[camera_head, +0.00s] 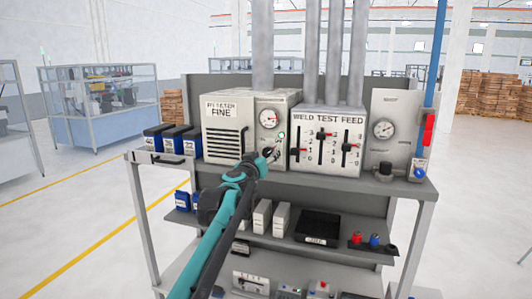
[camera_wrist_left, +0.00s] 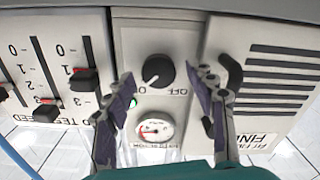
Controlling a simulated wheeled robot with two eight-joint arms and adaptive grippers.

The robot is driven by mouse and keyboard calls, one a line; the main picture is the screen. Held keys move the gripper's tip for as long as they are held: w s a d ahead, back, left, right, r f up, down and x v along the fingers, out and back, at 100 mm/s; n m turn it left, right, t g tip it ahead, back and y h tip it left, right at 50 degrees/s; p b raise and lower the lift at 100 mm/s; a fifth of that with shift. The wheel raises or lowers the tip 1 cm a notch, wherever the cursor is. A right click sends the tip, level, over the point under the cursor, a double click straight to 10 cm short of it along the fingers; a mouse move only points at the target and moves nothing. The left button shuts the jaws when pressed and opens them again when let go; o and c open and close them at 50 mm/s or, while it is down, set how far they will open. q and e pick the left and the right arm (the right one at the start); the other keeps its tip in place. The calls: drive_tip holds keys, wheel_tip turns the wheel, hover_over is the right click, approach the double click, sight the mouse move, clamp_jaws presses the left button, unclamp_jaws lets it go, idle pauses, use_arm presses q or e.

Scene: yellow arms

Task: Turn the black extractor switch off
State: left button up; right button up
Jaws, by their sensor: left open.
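The black extractor switch (camera_wrist_left: 158,71) is a round knob on the cream panel, seen upside down in the left wrist view. Its white pointer mark points down and to the left in that picture, and small lettering sits below it. My left gripper (camera_wrist_left: 163,84) is open, with one finger on each side of the knob and a visible gap to it. My right gripper is not in view.
A round gauge (camera_head: 268,118) is above the knob. The weld test feed box (camera_head: 330,155) with red-tipped sliders stands close on the right, and blue bins (camera_head: 183,142) on the left. A black handle (camera_wrist_left: 229,75) lies close to one finger.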

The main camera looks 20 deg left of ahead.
use_arm(q)
drive_tip(key=shift+w, duration=0.35)
drive_tip(key=shift+d, duration=0.1)
drive_tip(key=c, duration=1.2)
drive_tip(key=shift+o, duration=0.2)
